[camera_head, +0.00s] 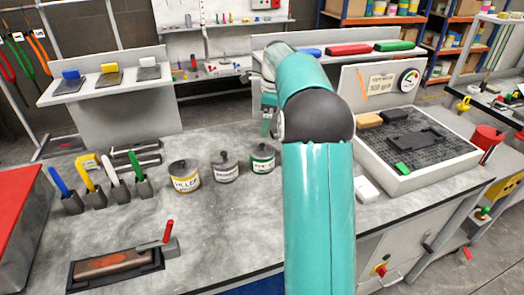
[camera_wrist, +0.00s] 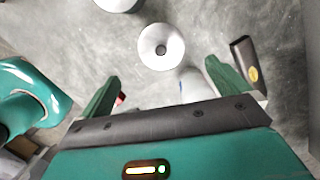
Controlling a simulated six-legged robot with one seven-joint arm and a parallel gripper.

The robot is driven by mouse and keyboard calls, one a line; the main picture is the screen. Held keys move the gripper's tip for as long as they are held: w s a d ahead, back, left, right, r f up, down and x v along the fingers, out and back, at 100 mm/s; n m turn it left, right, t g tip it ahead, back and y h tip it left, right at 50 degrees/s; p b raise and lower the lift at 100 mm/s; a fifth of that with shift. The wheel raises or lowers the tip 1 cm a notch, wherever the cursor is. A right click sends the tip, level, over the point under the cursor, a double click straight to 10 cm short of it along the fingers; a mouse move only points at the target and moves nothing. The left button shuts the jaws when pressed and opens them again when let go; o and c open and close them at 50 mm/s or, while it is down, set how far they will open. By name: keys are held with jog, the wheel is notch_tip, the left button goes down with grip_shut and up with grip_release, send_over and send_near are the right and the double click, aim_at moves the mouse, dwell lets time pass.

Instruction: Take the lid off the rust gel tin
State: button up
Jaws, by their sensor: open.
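The labels on the last two are too small to read, so I cannot tell which is the rust gel tin. In the wrist view a pale round lid with a dark centre knob (camera_wrist: 161,47) lies just beyond my gripper (camera_wrist: 163,82). My gripper is open, with the fingers apart and nothing held. It is largely hidden by my arm in the head view.
Several handled tools in dark holders (camera_head: 105,187) stand left of the tins. A dark tray with a block (camera_head: 115,265) lies at the front left. A white-rimmed perforated tray (camera_head: 415,145) is at right. A dark object with a yellow spot (camera_wrist: 245,62) lies beside my right finger.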

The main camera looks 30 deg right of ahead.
aim_at(263, 144)
jog(key=f, duration=1)
jog(key=shift+w+a+f, duration=0.1)
jog(key=shift+w+a, duration=0.2)
jog(key=shift+a, duration=0.1)
jog(key=c, duration=0.8)
